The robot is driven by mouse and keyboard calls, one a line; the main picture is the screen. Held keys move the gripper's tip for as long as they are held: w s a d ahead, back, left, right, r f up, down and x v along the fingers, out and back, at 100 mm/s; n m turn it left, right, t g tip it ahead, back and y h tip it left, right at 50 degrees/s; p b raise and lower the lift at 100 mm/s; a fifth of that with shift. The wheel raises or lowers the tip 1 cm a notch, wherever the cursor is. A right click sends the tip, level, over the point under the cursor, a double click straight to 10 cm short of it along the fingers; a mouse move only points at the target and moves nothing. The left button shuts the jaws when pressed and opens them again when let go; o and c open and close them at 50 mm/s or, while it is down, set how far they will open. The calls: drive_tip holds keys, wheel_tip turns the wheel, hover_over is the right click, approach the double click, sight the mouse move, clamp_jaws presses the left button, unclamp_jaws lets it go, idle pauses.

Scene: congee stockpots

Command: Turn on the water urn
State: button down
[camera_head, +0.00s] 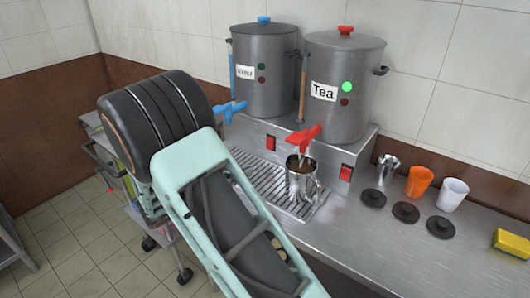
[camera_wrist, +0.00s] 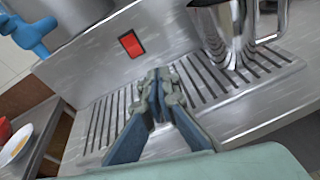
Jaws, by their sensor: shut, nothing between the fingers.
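The water urn (camera_head: 264,72) is the left grey urn, with a blue lid knob, a label too small to read surely and two dark lamps. Its blue tap (camera_head: 229,110) also shows in the wrist view (camera_wrist: 30,36). A red switch (camera_head: 270,142) sits on the steel base below this urn; it also shows in the wrist view (camera_wrist: 130,44). My gripper (camera_wrist: 158,76) is shut and empty, over the drip grate, below and right of that switch in the picture. Whether the tips touch anything, I cannot tell. My arm hides the gripper in the head view.
The tea urn (camera_head: 343,88) stands right, its green lamp lit, with a second red switch (camera_head: 346,173). A steel mug (camera_head: 302,178) stands on the drip grate (camera_head: 262,178) under the red tap (camera_head: 305,136). Cups, black lids and a yellow sponge (camera_head: 511,243) lie right.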

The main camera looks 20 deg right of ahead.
sight(269, 148)
drive_tip(key=shift+w+a+f+n+t, duration=0.15)
drive_tip(key=shift+w+a+n+t, duration=0.25)
drive_tip(key=shift+w+a+n, duration=0.35)
drive_tip(key=shift+w+a+n+t, duration=0.35)
drive_tip(key=shift+w+n+t, duration=0.15)
drive_tip(key=shift+w+n, duration=0.25)
drive_tip(key=x, duration=0.9)
drive_tip(key=p+x, duration=0.1)
drive_tip(key=x, duration=0.4)
drive_tip(key=shift+s+d+r, duration=0.1)
drive_tip(key=shift+r, duration=0.15)
